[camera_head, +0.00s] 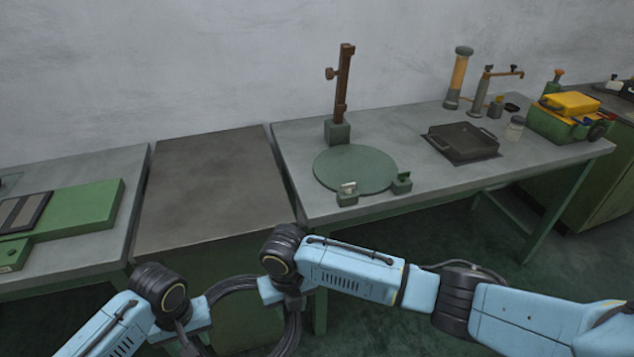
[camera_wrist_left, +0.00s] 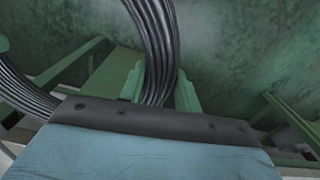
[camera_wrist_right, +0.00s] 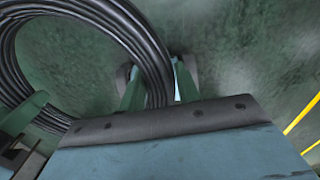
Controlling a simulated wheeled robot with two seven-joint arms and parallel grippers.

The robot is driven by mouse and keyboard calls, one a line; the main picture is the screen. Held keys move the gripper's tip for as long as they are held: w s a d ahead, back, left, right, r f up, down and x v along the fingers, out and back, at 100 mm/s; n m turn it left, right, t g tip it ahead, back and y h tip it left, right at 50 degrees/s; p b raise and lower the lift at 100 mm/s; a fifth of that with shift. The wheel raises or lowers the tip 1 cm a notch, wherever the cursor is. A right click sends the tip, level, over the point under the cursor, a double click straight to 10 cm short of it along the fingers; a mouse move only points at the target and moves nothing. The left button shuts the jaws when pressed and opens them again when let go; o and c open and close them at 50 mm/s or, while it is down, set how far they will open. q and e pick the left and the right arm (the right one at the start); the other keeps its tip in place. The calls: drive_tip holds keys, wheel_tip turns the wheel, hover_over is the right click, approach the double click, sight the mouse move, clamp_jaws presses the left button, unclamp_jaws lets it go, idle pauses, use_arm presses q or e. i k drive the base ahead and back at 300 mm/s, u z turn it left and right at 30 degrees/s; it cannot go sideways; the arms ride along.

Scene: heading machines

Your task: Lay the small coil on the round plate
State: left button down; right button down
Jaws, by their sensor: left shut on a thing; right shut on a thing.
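The coil is a dark ring of several cable strands (camera_head: 232,287) low in the head view, in front of the dark bench section. My left gripper (camera_wrist_left: 158,90) is shut on the coil (camera_wrist_left: 155,45), whose strands pass between its fingers. My right gripper (camera_wrist_right: 160,88) is shut on the other side of the coil (camera_wrist_right: 143,42). The bottom of the coil is cut off in the head view. The round plate (camera_head: 355,168) is a flat green disc on the grey bench to the right. It is bare and apart from the coil.
Two small green blocks (camera_head: 347,194) (camera_head: 401,183) stand at the plate's front edge. A brown post (camera_head: 342,85) on a green base stands behind it. A dark tray (camera_head: 462,142), a jar (camera_head: 515,128) and a yellow-topped green box (camera_head: 567,115) are further right. The dark bench section (camera_head: 210,190) is clear.

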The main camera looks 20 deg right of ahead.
sight(355, 165)
drive_tip(key=u, duration=2)
drive_tip(key=k, duration=1.4)
drive_tip(key=z, duration=2.2)
drive_tip(key=i, duration=0.5)
